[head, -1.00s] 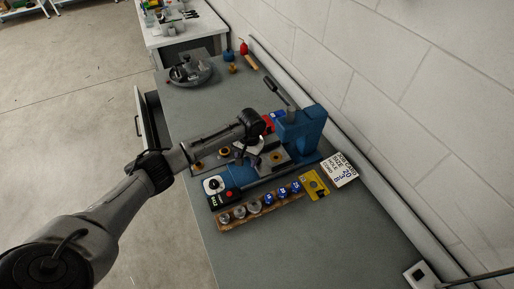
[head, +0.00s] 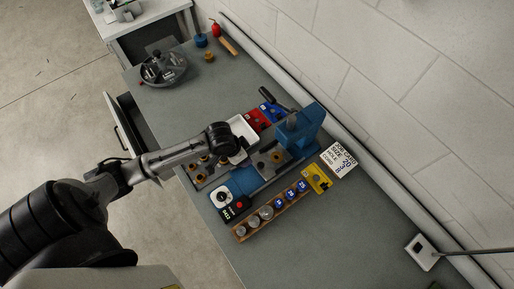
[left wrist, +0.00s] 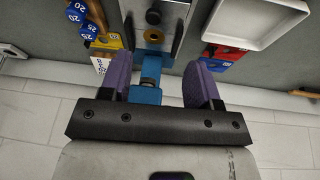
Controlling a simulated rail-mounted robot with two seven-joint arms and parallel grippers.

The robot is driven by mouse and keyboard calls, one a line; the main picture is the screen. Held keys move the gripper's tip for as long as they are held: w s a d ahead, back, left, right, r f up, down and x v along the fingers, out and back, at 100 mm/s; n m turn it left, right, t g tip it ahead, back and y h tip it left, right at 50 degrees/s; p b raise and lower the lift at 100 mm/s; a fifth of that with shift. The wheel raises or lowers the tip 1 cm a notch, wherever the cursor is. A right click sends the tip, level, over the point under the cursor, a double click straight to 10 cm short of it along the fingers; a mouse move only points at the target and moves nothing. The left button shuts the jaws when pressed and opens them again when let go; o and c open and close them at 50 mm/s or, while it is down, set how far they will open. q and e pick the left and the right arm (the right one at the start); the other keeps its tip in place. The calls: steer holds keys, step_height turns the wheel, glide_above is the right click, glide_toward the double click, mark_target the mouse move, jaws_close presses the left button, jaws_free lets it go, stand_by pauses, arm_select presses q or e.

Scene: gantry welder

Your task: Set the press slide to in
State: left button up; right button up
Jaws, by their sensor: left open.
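The blue press (head: 302,132) stands on the grey bench near the wall, with a dark lever on top. My right gripper is not in view.
A wooden rack (head: 270,212) of several round pieces, a yellow block (head: 318,179) and a white card (head: 340,163) lie in front of the press. A white tray (head: 243,130) and a red block (head: 258,119) lie behind the bed.

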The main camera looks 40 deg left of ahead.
mark_target(261, 165)
arm_select(q)
steer(key=shift+m+t, duration=0.4)
steer(key=shift+m, duration=0.4)
steer(key=x, duration=0.9)
steer(key=d+x, duration=0.1)
steer(key=x, duration=0.4)
steer(key=shift+w+d, duration=0.1)
steer(key=shift+w, duration=0.2)
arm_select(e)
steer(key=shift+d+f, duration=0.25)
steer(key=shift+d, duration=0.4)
arm_select(q)
steer(key=shift+c, duration=0.5)
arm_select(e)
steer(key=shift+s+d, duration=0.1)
arm_select(q)
steer(key=c, duration=0.3)
steer(key=shift+r, duration=0.1)
jaws_close()
